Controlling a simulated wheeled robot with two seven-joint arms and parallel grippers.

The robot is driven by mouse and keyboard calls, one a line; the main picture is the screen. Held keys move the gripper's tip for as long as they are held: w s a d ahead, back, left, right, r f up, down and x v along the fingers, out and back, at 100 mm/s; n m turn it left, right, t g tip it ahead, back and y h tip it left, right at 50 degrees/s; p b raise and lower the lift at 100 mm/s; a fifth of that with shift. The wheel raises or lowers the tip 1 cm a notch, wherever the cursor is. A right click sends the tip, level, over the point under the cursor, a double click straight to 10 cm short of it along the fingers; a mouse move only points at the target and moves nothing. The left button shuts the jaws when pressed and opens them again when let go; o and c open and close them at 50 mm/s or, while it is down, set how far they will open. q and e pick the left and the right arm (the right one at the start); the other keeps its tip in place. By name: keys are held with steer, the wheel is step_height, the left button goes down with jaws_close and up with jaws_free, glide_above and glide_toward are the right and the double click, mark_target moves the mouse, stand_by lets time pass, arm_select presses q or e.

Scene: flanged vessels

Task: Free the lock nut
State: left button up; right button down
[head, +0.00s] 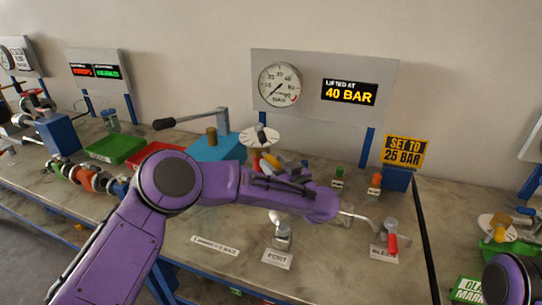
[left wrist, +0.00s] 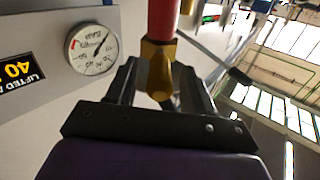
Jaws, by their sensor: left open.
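In the left wrist view a yellow-brass nut-like collar (left wrist: 158,55) sits against the end of a red cylinder (left wrist: 163,18); it appears to be the lock nut. My left gripper (left wrist: 160,82) is open, with one dark finger on each side of the brass part. I cannot tell whether the fingers touch it. In the head view my left arm crosses the bench, and the red body (head: 256,161) shows just behind the wrist. The nut and fingertips are largely hidden there. My right gripper is out of view.
A gauge panel (head: 300,62) reads "LIFTED AT 40 BAR"; a sign (head: 405,151) reads "SET TO 25 BAR". A blue block (head: 215,151) with a long lever (head: 190,118) stands close behind my arm. A red-handled bleed valve (head: 391,240) is at the right.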

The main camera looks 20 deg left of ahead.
arm_select(q)
steer(key=shift+x, duration=0.85)
steer(key=shift+w+a, duration=0.2)
steer(key=shift+w, duration=0.15)
steer(key=shift+s, duration=0.1)
jaws_close()
